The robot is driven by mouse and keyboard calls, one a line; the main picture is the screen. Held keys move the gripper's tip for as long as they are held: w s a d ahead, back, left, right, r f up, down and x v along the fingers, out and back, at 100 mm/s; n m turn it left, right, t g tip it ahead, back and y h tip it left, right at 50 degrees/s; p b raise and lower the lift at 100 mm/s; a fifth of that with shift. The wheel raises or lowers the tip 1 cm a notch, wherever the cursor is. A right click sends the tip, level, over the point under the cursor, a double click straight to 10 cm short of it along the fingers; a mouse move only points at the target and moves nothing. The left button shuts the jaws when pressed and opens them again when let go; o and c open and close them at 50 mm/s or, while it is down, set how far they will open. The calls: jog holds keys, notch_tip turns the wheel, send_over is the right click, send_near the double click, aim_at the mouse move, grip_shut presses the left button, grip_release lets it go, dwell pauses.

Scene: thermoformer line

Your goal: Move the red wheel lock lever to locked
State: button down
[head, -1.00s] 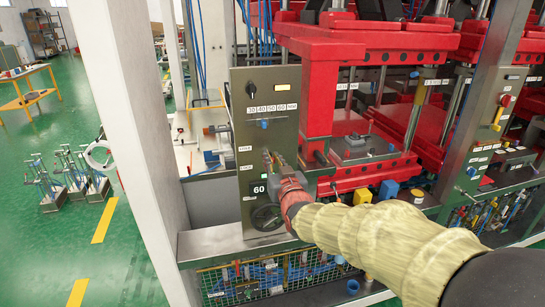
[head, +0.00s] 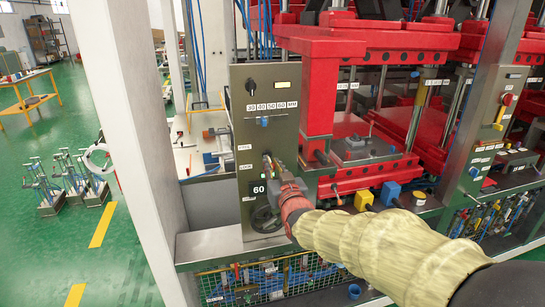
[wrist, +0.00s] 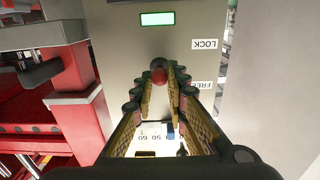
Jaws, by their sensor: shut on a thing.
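The red ball knob of the wheel lock lever (wrist: 158,65) shows in the wrist view between my gripper's fingertips (wrist: 159,76). My gripper is shut on it. The wrist view is upside down relative to the head view. There, the knob is level with the space between the LOCK label (wrist: 205,44) and the FREE label (wrist: 202,86). The rest of the lever is hidden. In the head view, my gripper (head: 267,158) is at the front of the grey control panel (head: 245,100), beside its two side labels, and covers the knob.
A handwheel (head: 265,218) sits low on the panel, partly behind my wrist. A display reading 60 (head: 258,189) is above it. A selector knob (head: 251,88) is near the panel top. The red press (head: 322,95) stands to the right, and a white post (head: 130,110) to the left.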

jog(key=shift+w+f+b, duration=0.1)
jog(key=shift+f+b, duration=0.25)
jog(key=shift+f, duration=0.6)
jog(key=shift+f+b, duration=0.25)
jog(key=shift+b, duration=0.05)
jog(key=c, duration=2.2)
grip_release()
jog(key=shift+w+a+f, duration=0.1)
jog(key=shift+w, duration=0.05)
jog(key=o, duration=0.5)
jog(key=shift+r, duration=0.2)
jog(key=b+v, duration=0.2)
jog(key=v, duration=0.5)
jog(key=shift+b, duration=0.4)
jog(key=shift+r, duration=0.1)
